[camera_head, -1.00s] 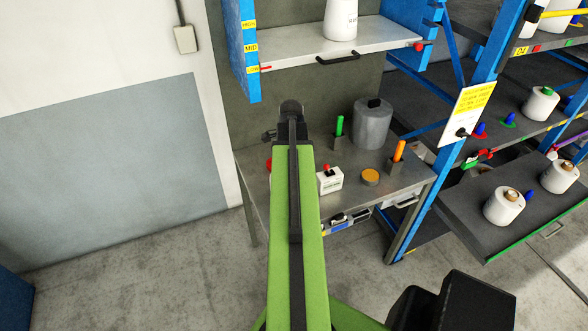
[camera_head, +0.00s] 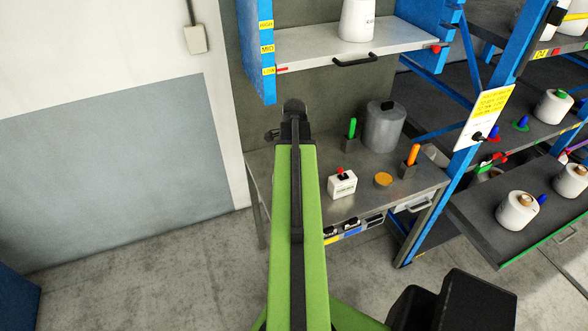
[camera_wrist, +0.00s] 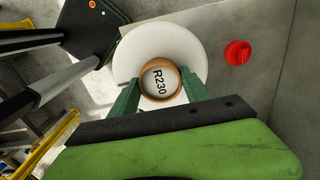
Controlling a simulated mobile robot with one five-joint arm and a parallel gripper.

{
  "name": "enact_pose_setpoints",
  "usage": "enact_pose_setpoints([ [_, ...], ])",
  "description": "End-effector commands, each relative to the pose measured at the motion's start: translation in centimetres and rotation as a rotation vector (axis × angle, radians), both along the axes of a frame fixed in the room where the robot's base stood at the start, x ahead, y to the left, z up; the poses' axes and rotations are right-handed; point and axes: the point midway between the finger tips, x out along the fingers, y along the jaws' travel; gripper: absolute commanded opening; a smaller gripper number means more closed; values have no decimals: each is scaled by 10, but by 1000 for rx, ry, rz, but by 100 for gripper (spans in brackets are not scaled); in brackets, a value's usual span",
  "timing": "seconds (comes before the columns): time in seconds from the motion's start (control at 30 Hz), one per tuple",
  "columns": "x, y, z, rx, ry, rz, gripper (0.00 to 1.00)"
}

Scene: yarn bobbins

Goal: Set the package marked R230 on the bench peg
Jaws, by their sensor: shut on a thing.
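The package marked R230 is a white yarn bobbin (camera_wrist: 190,47) with a brown core ring, and its label reads R230 in the wrist view. My gripper (camera_wrist: 159,88) has its green fingers closed on either side of the core, and I look down on the bobbin's end. A red round knob-like thing (camera_wrist: 238,52) stands just right of the bobbin on a grey surface, apart from it; I cannot tell whether it is the bench peg. The grey bench (camera_head: 345,212) lies right of my arm.
On the bench are a white box with a red button (camera_head: 342,184), an orange disc (camera_head: 383,180), a grey cylinder (camera_head: 384,128), a green stick (camera_head: 351,128) and an orange stick (camera_head: 413,154) in holders. A shelf (camera_head: 350,48) hangs above. Racks with bobbins (camera_head: 517,210) stand right.

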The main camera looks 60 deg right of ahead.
Motion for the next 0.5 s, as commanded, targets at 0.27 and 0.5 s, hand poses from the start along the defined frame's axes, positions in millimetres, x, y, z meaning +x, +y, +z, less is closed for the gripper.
enact_pose_setpoints([
  [0.27,0,0,-21,0,0,0,0],
  [0.5,0,0,-37,0,0,0,0],
])
